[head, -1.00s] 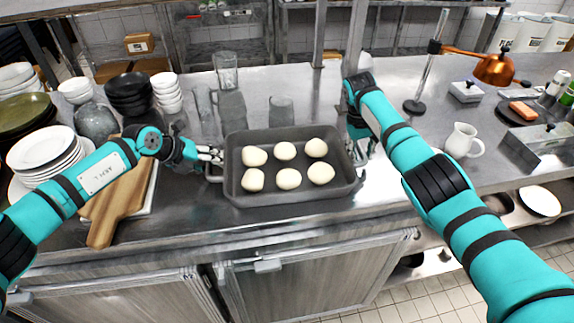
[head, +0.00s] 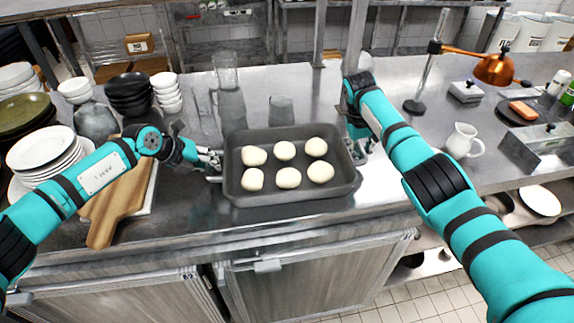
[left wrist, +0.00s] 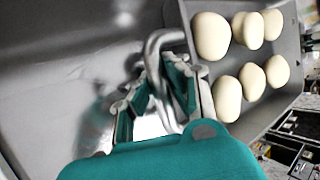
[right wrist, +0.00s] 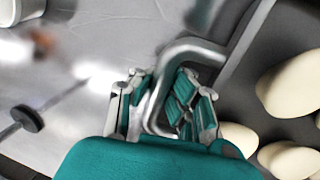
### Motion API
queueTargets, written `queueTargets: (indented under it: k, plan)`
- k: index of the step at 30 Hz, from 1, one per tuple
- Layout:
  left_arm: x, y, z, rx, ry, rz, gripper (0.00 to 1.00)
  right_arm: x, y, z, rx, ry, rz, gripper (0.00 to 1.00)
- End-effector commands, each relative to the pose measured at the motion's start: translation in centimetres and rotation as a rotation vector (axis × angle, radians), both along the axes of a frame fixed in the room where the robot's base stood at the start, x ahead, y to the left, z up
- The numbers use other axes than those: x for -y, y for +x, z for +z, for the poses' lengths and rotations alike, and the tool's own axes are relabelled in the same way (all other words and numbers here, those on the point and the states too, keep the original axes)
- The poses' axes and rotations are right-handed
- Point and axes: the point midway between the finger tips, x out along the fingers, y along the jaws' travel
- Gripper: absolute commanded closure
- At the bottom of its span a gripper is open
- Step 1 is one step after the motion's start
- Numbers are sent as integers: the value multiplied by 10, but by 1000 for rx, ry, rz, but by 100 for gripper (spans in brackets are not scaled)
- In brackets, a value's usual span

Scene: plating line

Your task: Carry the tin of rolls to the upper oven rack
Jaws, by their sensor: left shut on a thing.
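The tin (head: 292,198) is a dark grey rectangular pan with a metal handle at each end. It sits on the steel counter and holds several pale round rolls (head: 284,151) in two rows. My left gripper (head: 217,160) is shut on the left handle; the left wrist view shows the handle (left wrist: 158,42) between its fingers. My right gripper (head: 359,154) is at the right handle. In the right wrist view the handle (right wrist: 190,50) passes between the fingers, but I cannot tell whether they press on it. No oven rack is in view.
A wooden board (head: 118,207) and stacked plates (head: 45,150) lie left of the tin. Glasses (head: 281,110) stand behind it. A white jug (head: 463,140) and a copper lamp (head: 494,69) are to the right. The counter's front edge is close before the tin.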

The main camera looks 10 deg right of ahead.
Motion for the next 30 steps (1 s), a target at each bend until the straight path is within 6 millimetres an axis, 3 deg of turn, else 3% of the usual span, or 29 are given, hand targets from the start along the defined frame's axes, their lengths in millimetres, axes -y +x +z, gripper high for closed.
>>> queueTargets:
  k: [18,30]
  plan:
    - [-1,1,50,2,-2,5,100,1,0,49,1,-1,-2,100]
    - [-1,2,52,2,-2,6,100,1,0,50,0,-1,-2,100]
